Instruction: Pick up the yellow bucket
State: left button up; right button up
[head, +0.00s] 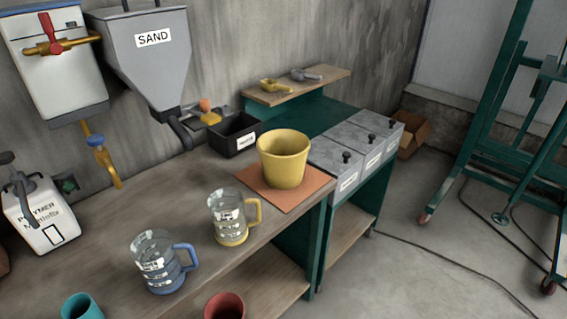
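The yellow bucket (283,161) stands upright on a square orange mat (310,192) near the right end of the wooden workbench (115,195). Its open rim faces up and I cannot see anything in it. Nothing touches it except the mat below. Neither of my grippers is in the head view.
A jug with a yellow handle (231,217) and one with a blue handle (159,262) stand left of the bucket. A black bin (234,136) is behind it, and grey lidded boxes (337,166) are at its right. A grey SAND hopper (150,60) hangs on the wall.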

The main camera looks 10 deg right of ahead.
aim_at(282, 151)
jog(key=i+l+u, duration=0.1)
jog(key=u, duration=0.7)
jog(key=l+u, duration=0.3)
jog(key=l, duration=0.45)
jog(key=l+u, duration=0.35)
jog(key=l, duration=0.4)
jog(key=l+u, duration=0.3)
jog(key=l, duration=0.4)
jog(key=k, duration=0.05)
